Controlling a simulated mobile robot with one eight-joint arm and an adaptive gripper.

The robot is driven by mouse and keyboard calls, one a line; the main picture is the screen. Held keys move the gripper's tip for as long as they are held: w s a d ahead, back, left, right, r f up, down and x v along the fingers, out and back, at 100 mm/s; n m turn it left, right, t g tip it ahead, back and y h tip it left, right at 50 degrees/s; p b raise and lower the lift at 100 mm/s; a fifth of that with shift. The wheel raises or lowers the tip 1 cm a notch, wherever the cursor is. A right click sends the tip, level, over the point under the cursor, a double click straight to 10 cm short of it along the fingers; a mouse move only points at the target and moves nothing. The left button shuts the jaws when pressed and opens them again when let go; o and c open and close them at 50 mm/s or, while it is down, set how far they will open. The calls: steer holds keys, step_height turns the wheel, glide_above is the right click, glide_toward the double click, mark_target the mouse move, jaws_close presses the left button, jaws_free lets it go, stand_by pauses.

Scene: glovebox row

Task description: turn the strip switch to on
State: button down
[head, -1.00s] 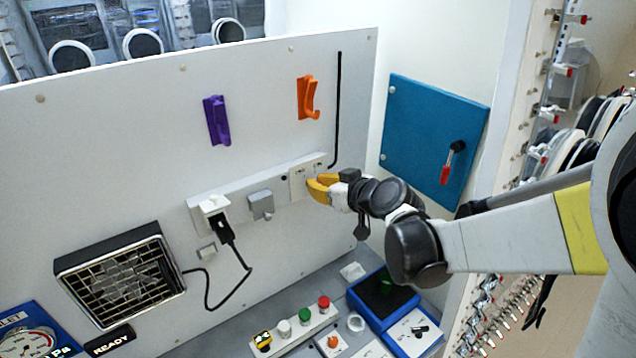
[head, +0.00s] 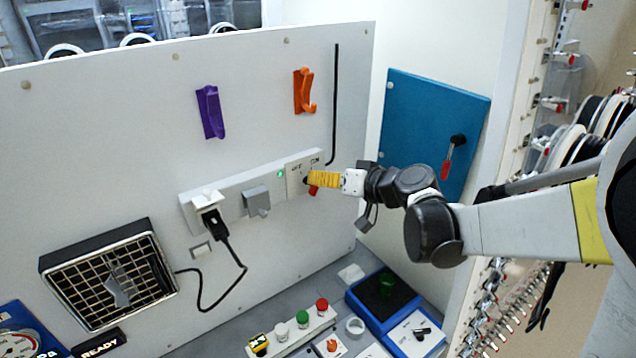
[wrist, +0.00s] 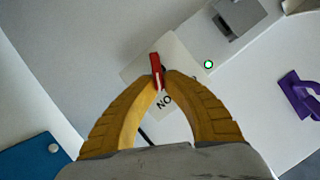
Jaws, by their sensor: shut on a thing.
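The white power strip (head: 235,197) is fixed along the wall panel. Its switch plate (head: 292,183) at the right end carries OFF and ON labels. The red switch knob (wrist: 155,62) shows between my fingertips in the wrist view, its white line on the side toward the ON label (wrist: 164,102). A little red of it shows below my fingers in the head view (head: 313,190). My gripper (head: 309,180) is shut on the knob; its yellow fingertips also show in the wrist view (wrist: 160,74). The strip's indicator light (head: 281,174) glows green.
A grey socket cover (head: 256,201) and a black plug (head: 213,224) are on the strip. The plug's cord runs to a fan (head: 110,275). Purple (head: 210,112) and orange (head: 305,91) hooks sit above. Buttons and a blue tray (head: 362,316) are below.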

stand_by(0.3)
steer(key=c, duration=1.5)
jaws_free()
steer(key=v, duration=1.2)
steer(key=shift+f, duration=0.15)
steer(key=shift+d, duration=0.1)
